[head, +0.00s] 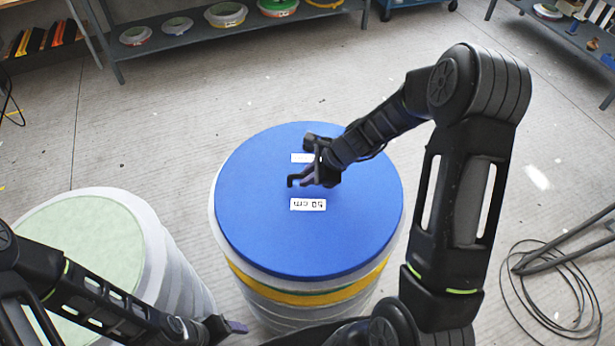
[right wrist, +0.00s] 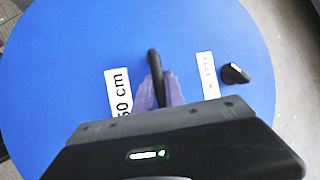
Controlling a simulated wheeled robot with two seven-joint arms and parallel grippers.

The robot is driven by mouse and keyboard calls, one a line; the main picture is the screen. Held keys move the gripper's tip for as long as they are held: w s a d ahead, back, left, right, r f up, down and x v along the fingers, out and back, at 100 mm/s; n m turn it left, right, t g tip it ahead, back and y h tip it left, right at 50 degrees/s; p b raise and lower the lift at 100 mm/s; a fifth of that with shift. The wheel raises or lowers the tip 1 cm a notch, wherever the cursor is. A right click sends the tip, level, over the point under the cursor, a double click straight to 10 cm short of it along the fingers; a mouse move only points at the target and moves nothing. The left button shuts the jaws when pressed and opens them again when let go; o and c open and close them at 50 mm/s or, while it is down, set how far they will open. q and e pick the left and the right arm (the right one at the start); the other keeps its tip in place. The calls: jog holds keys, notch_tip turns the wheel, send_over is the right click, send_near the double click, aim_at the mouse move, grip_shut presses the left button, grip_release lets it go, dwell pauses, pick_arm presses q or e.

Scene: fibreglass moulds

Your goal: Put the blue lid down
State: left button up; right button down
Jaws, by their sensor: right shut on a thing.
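The round blue lid (head: 255,225) is over a grey mould stack (head: 300,315) with a yellow band. It looks level, and grey rim shows at its left; I cannot tell whether it fully rests there. It carries a "50 cm" label (head: 308,204) and a second label. My right gripper (head: 308,178) is over the lid's middle, shut on its black handle (right wrist: 154,62). The blue lid also fills most of the right wrist view (right wrist: 60,70), with a black knob (right wrist: 235,74) at right. My left gripper (head: 225,326) is low at the bottom, away from the lid; its jaw state is unclear.
Another grey mould stack with a pale green top (head: 85,240) stands at left. A shelf bench (head: 170,50) with ring moulds is at the back. A dark cable (head: 555,295) lies coiled on the floor at right. The floor behind the lid is clear.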

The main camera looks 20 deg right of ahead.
jog(key=c, duration=1.4)
grip_release()
jog(key=p+v, duration=0.2)
jog(key=v, duration=1)
